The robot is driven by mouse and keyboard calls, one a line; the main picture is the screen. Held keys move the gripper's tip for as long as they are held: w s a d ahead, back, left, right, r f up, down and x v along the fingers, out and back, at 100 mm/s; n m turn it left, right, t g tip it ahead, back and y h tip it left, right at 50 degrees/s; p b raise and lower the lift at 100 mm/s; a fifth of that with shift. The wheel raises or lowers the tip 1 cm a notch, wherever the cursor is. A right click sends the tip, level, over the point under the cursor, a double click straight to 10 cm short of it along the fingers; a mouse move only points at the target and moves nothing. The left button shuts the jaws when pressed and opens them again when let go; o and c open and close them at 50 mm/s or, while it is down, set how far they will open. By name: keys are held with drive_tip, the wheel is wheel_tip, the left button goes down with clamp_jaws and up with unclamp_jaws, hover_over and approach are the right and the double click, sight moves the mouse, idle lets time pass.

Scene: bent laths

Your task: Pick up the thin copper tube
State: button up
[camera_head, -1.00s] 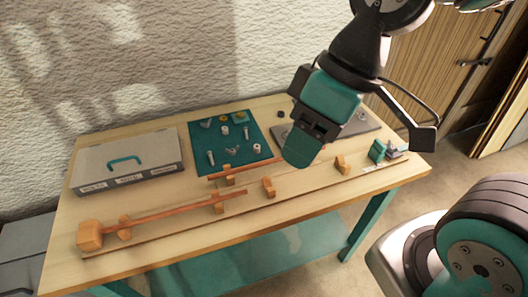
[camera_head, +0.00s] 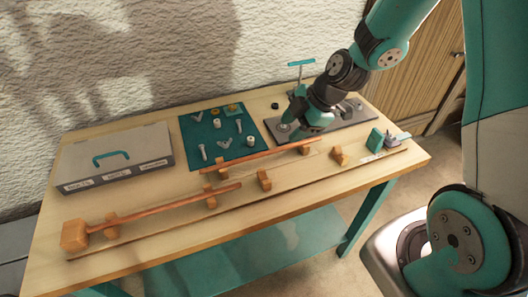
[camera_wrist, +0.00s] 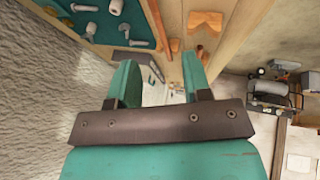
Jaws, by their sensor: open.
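Two copper-coloured rods lie on wooden support blocks on the bench. The rear one (camera_head: 262,156) runs beside the teal mat; the front left one (camera_head: 165,207) has its left end at a larger wooden block (camera_head: 74,235). I cannot tell for sure which is the thin tube. My gripper (camera_head: 298,128) is over the back right of the bench, behind the rear rod's right end, and looks empty. In the wrist view my gripper (camera_wrist: 161,78) has its two teal fingers well apart. A copper rod (camera_wrist: 160,25) shows beyond them, not between them.
A grey case (camera_head: 115,160) stands at the left. The teal mat (camera_head: 190,135) holds bolts and small fittings. A grey plate with a T-handled upright (camera_head: 301,70) lies behind my gripper. A teal clamp (camera_head: 375,140) stands at the right. A long thin strip (camera_head: 300,189) runs along the front edge.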

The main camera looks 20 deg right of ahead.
drive_tip(key=p, duration=0.1)
hover_over(268, 154)
drive_tip(key=s+d, duration=0.2)
wheel_tip(268, 154, down, 5)
drive_tip(key=shift+d+f, duration=0.1)
drive_tip(key=shift+w+p+x, duration=0.15)
drive_tip(key=shift+p+x, duration=0.4)
drive_tip(key=shift+x, duration=0.75)
drive_tip(key=shift+w+p+x, duration=0.1)
drive_tip(key=shift+p+x, duration=0.45)
drive_tip(key=shift+x, duration=0.8)
drive_tip(key=shift+c, duration=0.3)
clamp_jaws()
